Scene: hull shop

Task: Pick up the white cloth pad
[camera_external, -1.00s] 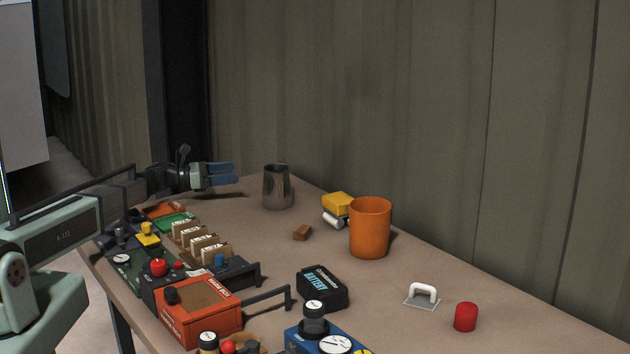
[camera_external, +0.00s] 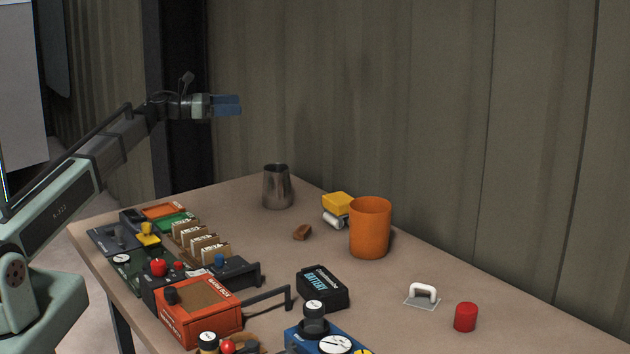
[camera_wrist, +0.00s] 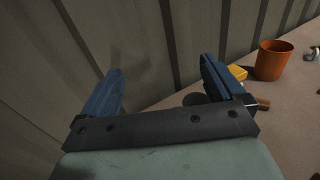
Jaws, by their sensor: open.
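No flat white cloth pad is clear in either view. A small white rolled item (camera_external: 335,219) lies under a yellow block (camera_external: 339,201), beside the orange cup; I cannot tell if it is cloth. A white handle on a thin grey plate (camera_external: 422,299) lies at the right. My gripper (camera_external: 228,105) is raised above the table's far left end, left of the steel cup, empty. In the wrist view, the blue fingers of my gripper (camera_wrist: 160,82) are spread apart. The yellow block (camera_wrist: 237,72) shows past the right finger.
The steel cup (camera_external: 277,187), orange cup (camera_external: 370,228), brown block (camera_external: 302,232), black battery (camera_external: 322,288) and red cylinder (camera_external: 465,317) stand on the table. Boxes and panels crowd its left side, including an orange-red box (camera_external: 199,311). A corrugated wall (camera_external: 400,110) rises behind.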

